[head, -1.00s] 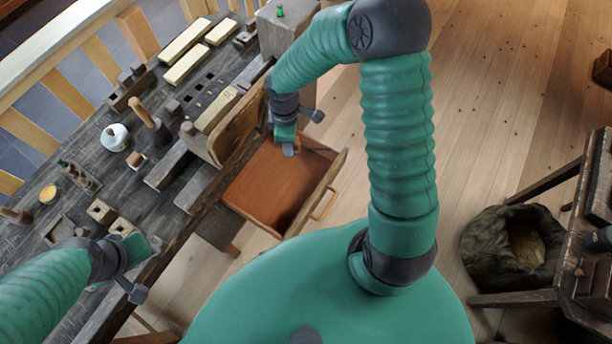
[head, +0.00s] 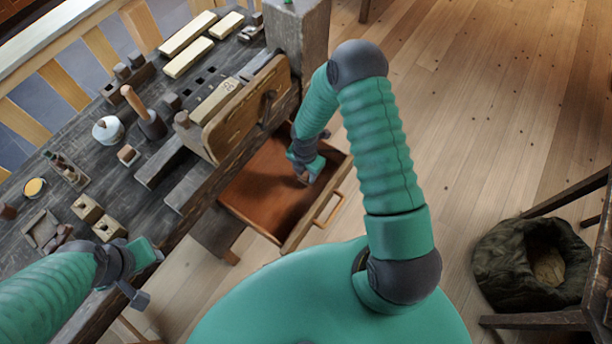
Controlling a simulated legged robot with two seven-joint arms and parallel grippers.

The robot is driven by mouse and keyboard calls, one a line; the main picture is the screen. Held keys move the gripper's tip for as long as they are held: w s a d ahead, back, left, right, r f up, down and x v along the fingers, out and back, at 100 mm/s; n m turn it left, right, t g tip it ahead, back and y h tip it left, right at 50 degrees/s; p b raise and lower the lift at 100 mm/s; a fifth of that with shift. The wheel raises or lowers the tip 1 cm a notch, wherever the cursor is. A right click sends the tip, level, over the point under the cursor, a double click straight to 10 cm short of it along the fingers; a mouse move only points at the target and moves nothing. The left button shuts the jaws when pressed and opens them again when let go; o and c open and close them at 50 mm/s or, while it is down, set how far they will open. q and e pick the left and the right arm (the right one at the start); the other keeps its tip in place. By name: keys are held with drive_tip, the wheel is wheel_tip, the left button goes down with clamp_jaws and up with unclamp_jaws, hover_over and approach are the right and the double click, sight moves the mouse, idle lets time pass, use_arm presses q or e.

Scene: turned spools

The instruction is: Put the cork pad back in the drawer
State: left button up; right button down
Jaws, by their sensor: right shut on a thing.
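The drawer (head: 240,205) under the bench is pulled out, and its reddish-brown floor shows bare where I can see it. My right gripper (head: 304,176) is low, over the right part of the drawer near its front wall. It is shut on a small brown thing, mostly hidden by the fingers; I take it for the cork pad (head: 303,178), but its shape is unclear. I cannot tell whether it touches the drawer floor. My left gripper (head: 152,253) is at the bench's front edge; its fingertips do not show clearly.
The drawer's handle (head: 328,208) faces the open floor. The dark workbench (head: 80,150) carries a mallet (head: 145,112), a white lidded pot (head: 108,129), pale wood blocks (head: 188,57) and a yellow-topped tin (head: 35,188). A dark sack (head: 530,262) lies at the right.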

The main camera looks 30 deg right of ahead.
drive_tip(key=shift+a+f, duration=0.1)
drive_tip(key=shift+f, duration=0.55)
drive_tip(key=shift+a, duration=0.2)
drive_tip(key=c, duration=1.3)
unclamp_jaws()
drive_tip(key=shift+c, duration=0.2)
drive_tip(key=o, duration=0.4)
drive_tip(key=shift+d, duration=0.15)
